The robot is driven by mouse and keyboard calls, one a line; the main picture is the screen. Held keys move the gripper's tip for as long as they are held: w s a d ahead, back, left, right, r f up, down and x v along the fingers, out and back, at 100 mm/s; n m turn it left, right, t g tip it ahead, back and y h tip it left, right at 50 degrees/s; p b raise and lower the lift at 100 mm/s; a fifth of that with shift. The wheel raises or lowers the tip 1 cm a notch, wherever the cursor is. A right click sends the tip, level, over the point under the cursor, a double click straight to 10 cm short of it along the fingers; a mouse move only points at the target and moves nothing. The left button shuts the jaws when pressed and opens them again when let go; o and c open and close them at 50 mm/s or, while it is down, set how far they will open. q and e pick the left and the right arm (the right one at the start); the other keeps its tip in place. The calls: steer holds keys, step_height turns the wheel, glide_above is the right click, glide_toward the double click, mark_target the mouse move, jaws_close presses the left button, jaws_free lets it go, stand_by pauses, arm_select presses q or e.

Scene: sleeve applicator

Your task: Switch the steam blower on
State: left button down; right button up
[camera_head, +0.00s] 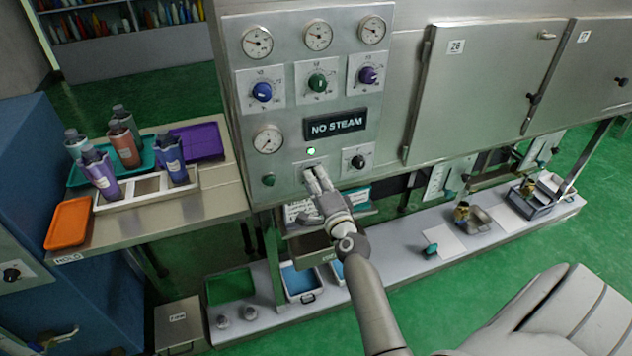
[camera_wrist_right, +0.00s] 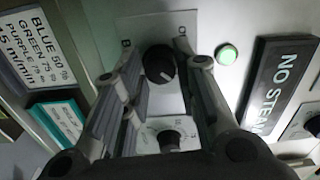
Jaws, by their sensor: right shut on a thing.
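The steel control panel (camera_head: 290,190) fills the middle of the head view. My right gripper (camera_head: 312,178) is at its lower part, just below a lit green lamp (camera_head: 311,151). In the wrist view its fingers are on either side of a black knob (camera_wrist_right: 160,63) on a pale plate, shut on it. That knob is hidden behind the gripper in the head view. The lamp (camera_wrist_right: 227,54) also shows in the wrist view. A dark display (camera_head: 335,125) reads NO STEAM. A second black knob (camera_head: 357,161) is to the right of the gripper. My left gripper is not in view.
Blue (camera_head: 262,92), green (camera_head: 317,83) and purple (camera_head: 368,75) knobs and several gauges sit higher on the panel. A side table (camera_head: 190,215) at left holds coloured bottles, trays and an orange tray (camera_head: 68,224). A low shelf (camera_head: 400,255) runs below the machine.

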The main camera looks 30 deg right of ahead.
stand_by(0.3)
steer(key=o, duration=1)
steer(key=v, duration=1.2)
steer(key=shift+s, duration=0.1)
steer(key=shift+f, duration=0.1)
